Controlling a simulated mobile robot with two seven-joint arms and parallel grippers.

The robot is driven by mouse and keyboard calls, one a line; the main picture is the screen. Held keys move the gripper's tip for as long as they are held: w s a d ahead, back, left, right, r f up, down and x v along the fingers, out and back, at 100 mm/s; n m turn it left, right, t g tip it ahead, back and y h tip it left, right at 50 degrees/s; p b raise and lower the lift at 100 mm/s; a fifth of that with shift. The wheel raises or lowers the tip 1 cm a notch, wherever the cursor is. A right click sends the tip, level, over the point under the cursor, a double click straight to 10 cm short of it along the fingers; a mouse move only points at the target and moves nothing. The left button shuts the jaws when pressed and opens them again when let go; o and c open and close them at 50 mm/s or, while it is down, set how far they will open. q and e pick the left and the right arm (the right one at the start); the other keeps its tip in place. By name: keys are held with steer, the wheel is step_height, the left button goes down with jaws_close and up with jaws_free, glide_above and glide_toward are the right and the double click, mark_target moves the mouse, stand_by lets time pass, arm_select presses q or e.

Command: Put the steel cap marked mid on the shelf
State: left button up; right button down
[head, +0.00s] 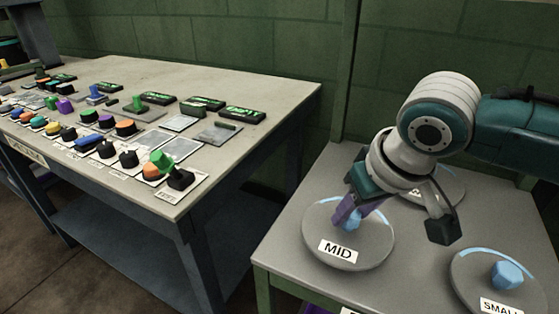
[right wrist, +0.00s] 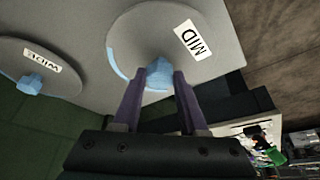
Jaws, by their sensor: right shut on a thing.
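The steel cap marked MID (head: 318,225) is a grey round disc with a blue knob and a white label, at the left of the grey side table (head: 290,215). My right gripper (head: 350,212) is over it, with its purple fingers shut on the blue knob. The right wrist view also shows the MID cap (right wrist: 150,25), its knob between the two fingertips (right wrist: 160,78). The cap looks level, on or very close to the table top. My left gripper is not in view.
A cap marked SMALL (head: 470,275) lies at the front right, and a cap marked WIDE (right wrist: 20,55) lies behind my gripper. The left workbench (head: 240,85) holds several coloured knobs and plates, with a lower shelf (head: 120,225) beneath that looks bare. A gap separates the tables.

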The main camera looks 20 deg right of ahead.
steer(key=shift+f, duration=0.5)
steer(key=shift+f, duration=0.1)
steer(key=shift+c, duration=2.2)
jaws_free()
steer(key=shift+r, duration=0.25)
steer(key=p+v, duration=0.4)
steer(key=v, duration=0.7)
steer(key=s+a+f+n+y, duration=0.2)
steer(key=s+a+n, duration=0.1)
steer(key=s+a, duration=0.55)
steer(key=s+d+g+h, duration=0.1)
steer(key=s+d, duration=0.1)
steer(key=s, duration=0.5)
steer(key=shift+s+d, duration=0.2)
steer(key=shift+d, duration=0.2)
